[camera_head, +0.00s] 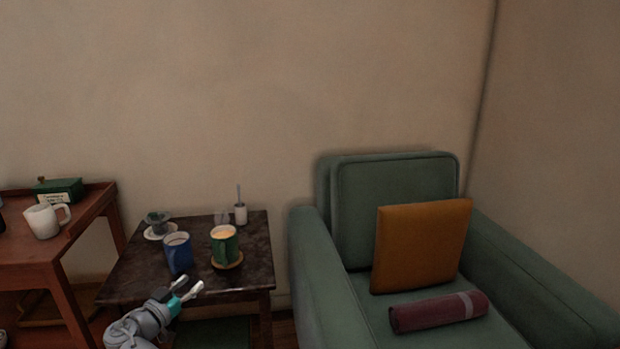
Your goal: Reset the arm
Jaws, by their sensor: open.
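My gripper (187,287) is at the lower left of the head view, at the front edge of the dark side table (200,284). Its two pale fingers are apart and nothing shows between them. My grey arm comes up from the bottom edge, and its lower links are out of the picture. A blue mug (178,256) stands on the table just behind the fingers. A green mug (224,248) with a light drink stands on a small coaster (236,264) to the right of it.
A small dark cup (158,224) on a saucer and a white pot (240,214) stand at the table's back. A wooden cart (98,202) with a white mug (46,220) is at left. A green armchair (318,270) holds an orange cushion (422,244) and a maroon roll (436,312).

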